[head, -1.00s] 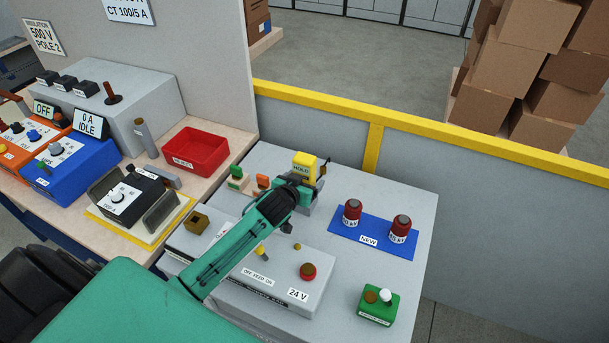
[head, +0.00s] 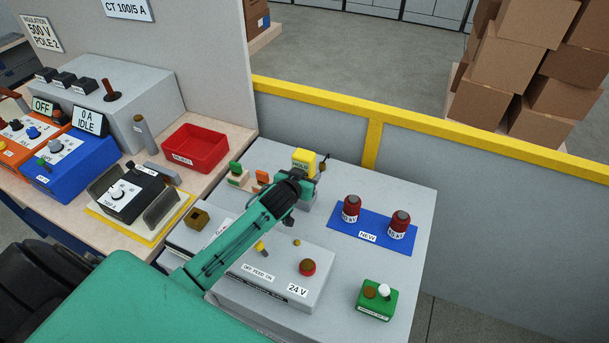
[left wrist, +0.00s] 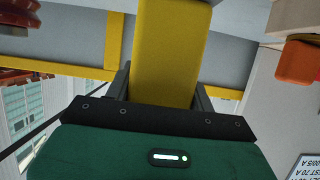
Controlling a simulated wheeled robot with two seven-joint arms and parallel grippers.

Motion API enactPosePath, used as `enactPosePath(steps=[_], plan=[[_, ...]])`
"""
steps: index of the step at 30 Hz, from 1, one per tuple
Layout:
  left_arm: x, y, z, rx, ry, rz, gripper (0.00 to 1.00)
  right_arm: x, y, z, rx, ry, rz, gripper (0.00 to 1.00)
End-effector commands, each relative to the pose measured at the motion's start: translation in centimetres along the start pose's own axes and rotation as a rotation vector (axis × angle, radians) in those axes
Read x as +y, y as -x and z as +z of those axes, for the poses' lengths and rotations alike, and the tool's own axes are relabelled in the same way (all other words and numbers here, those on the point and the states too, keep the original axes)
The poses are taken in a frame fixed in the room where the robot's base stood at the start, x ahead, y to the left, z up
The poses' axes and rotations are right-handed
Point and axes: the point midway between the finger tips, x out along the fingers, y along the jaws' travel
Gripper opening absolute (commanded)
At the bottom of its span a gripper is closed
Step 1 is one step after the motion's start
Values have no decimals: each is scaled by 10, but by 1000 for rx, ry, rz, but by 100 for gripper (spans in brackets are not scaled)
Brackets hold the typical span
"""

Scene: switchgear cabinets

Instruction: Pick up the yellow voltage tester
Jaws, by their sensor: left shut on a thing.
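The yellow voltage tester (head: 304,159) is upright at the back of the grey bench top, with a "HOLD" display on its face. My left gripper (head: 306,180) is at its lower part, mostly hidden behind my green and black wrist. In the left wrist view the tester's yellow body (left wrist: 168,55) fills the space between the two dark fingers of the left gripper (left wrist: 162,88), which is shut on it. A grey block shows just below the tester; I cannot tell whether they touch. My right gripper is not in view.
Green and orange pieces (head: 262,178) stand close left of the tester. A yellow-topped barrier (head: 440,128) runs behind the bench. A red tray (head: 195,148) and a 24 V box (head: 270,265) are nearby.

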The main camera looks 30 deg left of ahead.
Motion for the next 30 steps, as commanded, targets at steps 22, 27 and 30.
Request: enactPosePath(steps=[22, 27, 30], plan=[[0, 49, -122, 9, 0, 0, 24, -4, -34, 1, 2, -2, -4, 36], [0, 63, -155, 8, -1, 0, 24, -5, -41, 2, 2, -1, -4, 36], [0, 69, -168, 5, 0, 0, 24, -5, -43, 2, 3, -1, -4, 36]])
